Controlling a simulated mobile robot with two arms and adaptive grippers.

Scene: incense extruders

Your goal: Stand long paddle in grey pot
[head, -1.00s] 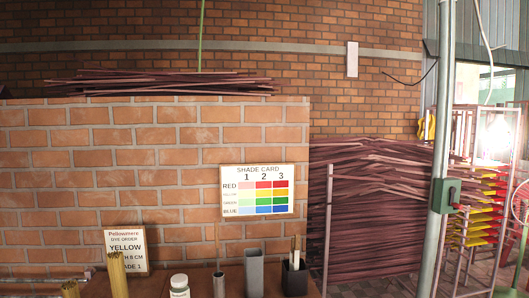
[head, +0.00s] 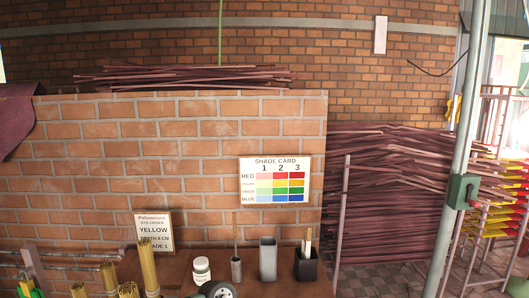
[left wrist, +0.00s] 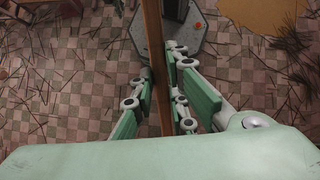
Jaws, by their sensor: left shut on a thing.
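The grey pot, a tall square grey container (head: 267,260), stands upright on the brown bench in the head view. No stick shows above its rim. My left gripper (left wrist: 160,105) is shut on a long brown wooden paddle (left wrist: 154,60) in the left wrist view. The paddle runs from the top of that view down between the green finger pads, and its ends are not seen. Tiled floor lies below it, and the grey pot is not in that view.
A metal tube with a thin stick (head: 236,268) stands left of the grey pot, and a black pot with pale sticks (head: 306,266) stands right of it. A white jar (head: 201,270) and yellow stick bundles (head: 149,265) are farther left. A brick wall (head: 130,190) rises behind.

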